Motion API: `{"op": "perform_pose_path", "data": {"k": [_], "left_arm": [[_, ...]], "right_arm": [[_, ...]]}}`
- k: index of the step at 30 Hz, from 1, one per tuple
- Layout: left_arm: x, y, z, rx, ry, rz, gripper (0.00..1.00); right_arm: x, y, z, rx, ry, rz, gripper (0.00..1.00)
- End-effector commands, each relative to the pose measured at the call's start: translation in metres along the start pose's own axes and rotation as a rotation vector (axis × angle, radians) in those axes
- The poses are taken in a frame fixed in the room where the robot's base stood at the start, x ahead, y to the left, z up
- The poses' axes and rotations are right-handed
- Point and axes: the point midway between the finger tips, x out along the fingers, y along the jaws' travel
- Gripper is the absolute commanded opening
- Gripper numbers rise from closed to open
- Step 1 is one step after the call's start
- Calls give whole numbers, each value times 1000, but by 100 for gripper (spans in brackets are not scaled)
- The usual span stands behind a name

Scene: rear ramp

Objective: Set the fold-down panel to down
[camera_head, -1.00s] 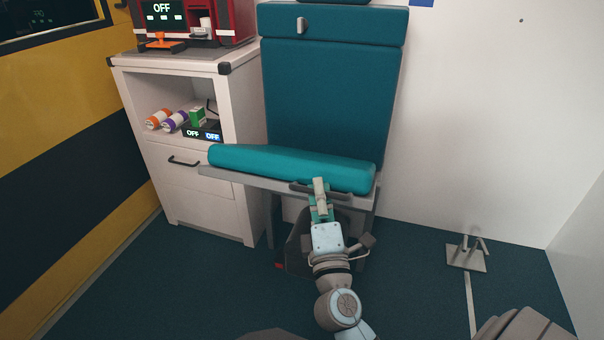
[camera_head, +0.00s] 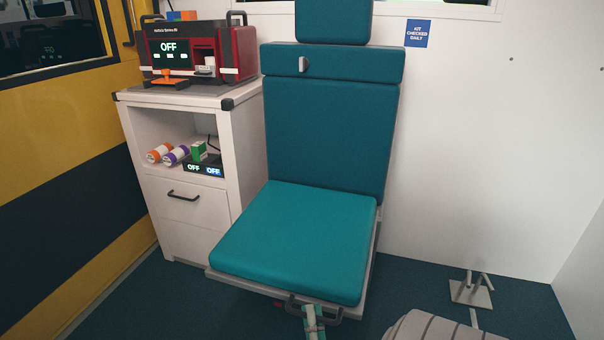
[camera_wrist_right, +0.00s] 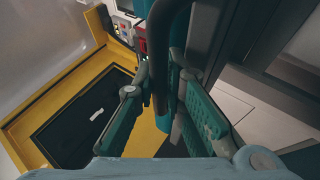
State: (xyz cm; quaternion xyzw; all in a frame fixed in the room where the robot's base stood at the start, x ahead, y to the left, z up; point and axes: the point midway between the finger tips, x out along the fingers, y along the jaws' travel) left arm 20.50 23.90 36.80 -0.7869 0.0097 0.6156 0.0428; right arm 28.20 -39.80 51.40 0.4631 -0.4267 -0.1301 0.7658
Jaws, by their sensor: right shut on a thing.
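The fold-down panel is the teal padded seat (camera_head: 295,240), on a grey frame below a teal backrest (camera_head: 325,125). Its broad top face shows, and it lies about level, extending out from the backrest. A dark bar handle (camera_head: 345,312) is at its front edge. My right gripper (camera_head: 312,312) is at this handle, mostly cut off by the lower picture edge. In the right wrist view the dark handle bar (camera_wrist_right: 163,50) runs between the teal-padded fingers of the right gripper (camera_wrist_right: 165,95), which is shut on it. My left gripper is out of view.
A white cabinet (camera_head: 190,215) stands close on the seat's left, with a red device (camera_head: 205,50) on top and bottles (camera_head: 165,153) on its shelf. A metal floor bracket (camera_head: 470,290) is at the right. Some floor is clear between seat and bracket.

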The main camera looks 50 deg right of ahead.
Motion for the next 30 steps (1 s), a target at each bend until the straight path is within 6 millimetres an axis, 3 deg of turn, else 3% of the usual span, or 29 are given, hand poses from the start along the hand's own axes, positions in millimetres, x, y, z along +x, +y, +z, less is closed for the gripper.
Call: {"op": "perform_pose_path", "data": {"k": [11,12,13,24,30], "left_arm": [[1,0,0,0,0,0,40],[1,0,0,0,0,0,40],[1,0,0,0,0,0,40],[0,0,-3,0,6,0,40],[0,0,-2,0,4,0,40]], "right_arm": [[-4,-7,0,-3,2,-21,0],[-4,-7,0,-3,3,-22,14],[-5,-7,0,-4,3,-22,18],[-5,-5,0,-3,2,-16,20],[-38,-6,-1,-5,2,-21,20]]}}
